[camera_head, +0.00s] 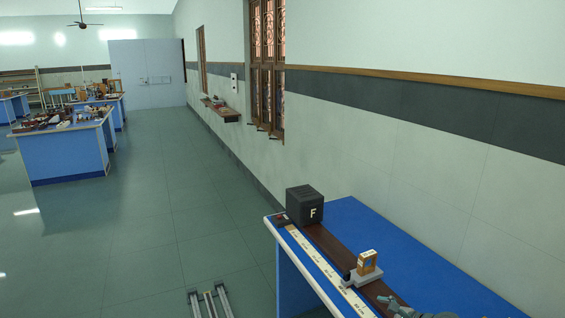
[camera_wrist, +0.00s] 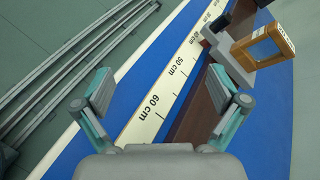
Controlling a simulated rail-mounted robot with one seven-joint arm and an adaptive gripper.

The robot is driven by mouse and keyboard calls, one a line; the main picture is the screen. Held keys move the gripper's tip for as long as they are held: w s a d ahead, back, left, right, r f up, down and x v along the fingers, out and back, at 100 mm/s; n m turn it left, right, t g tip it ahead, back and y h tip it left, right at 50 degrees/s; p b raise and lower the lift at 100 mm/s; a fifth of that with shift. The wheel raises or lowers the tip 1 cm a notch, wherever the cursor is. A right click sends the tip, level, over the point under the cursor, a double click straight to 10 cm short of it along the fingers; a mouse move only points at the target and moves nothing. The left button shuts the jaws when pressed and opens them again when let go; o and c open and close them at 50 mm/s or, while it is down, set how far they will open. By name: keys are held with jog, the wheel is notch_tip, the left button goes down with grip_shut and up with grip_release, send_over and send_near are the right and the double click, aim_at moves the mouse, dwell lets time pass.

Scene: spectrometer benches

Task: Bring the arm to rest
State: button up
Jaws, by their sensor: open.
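My gripper (camera_wrist: 163,92) is open and empty in the wrist view. Its two fingers are apart, above the printed ruler strip (camera_wrist: 142,124) near the 60 cm mark and the brown rail beside it. In the head view, part of my gripper (camera_head: 398,305) shows at the bottom edge, over the near part of the bench. The rest of my arm is mostly cut off there.
A blue bench (camera_head: 350,212) stands against the right wall. On its rail are a black box marked F (camera_head: 304,205) and an orange-framed holder (camera_head: 368,263) on a grey base. Floor rails (camera_head: 209,303) lie left of the bench. Open floor (camera_head: 150,220) extends leftward.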

jog(key=s+a+f+n+g+h, duration=0.4)
jog(key=s+a+f+n+g, duration=0.15)
jog(key=f+n, duration=0.4)
jog(key=s+a+f+n+g+h, duration=0.4)
jog(key=s+a+f+n, duration=0.3)
jog(key=f+n, duration=0.3)
jog(key=s+f+n+g+b, duration=0.1)
jog(key=s+f+g+b, duration=0.5)
jog(key=s+f, duration=2.1)
jog(key=s+b, duration=0.3)
jog(key=b, duration=0.1)
jog(key=shift+d, duration=0.3)
jog(key=shift+w+n+g, duration=0.25)
